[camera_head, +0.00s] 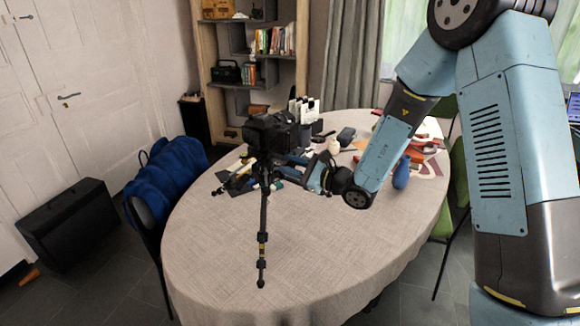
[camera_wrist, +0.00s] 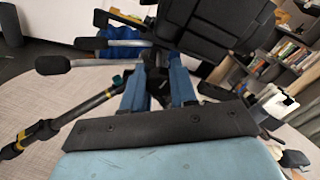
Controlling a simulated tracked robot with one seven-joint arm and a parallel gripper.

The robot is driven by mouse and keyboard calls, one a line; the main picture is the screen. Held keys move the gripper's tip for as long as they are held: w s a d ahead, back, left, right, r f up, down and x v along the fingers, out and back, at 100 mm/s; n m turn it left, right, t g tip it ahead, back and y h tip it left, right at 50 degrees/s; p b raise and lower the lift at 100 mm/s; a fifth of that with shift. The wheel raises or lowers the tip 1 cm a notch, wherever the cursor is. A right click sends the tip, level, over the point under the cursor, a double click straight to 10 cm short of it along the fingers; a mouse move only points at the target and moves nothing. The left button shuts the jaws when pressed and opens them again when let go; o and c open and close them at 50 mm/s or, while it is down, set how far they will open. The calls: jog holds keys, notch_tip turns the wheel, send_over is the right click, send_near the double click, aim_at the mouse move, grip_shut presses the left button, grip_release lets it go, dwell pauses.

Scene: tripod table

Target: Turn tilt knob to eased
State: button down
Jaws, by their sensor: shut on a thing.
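The tripod (camera_head: 263,225) stands upright on the table with a black camera (camera_head: 271,132) on top. In the wrist view the camera (camera_wrist: 215,25) fills the upper right, and a tripod leg (camera_wrist: 65,125) runs down to the left. My gripper (camera_head: 283,168) reaches in from the right, just below the camera at the tripod head. In the wrist view its two blue fingers (camera_wrist: 158,75) are closed on a small dark part of the head, the tilt knob, mostly hidden between them. Its setting cannot be read. Black-ended handles (camera_wrist: 56,65) stick out to the left.
The round table (camera_head: 320,245) is clear at the front. Dark tools (camera_head: 238,180) lie around the tripod. A blue vase (camera_head: 401,173), a white bottle (camera_head: 333,146) and orange-red items (camera_head: 428,143) stand behind my arm.

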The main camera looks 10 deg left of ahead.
jog(key=shift+f+n, duration=0.1)
jog(key=shift+n, duration=1)
jog(key=c, duration=1.2)
grip_release()
jog(key=shift+o, duration=0.2)
jog(key=v, duration=1.4)
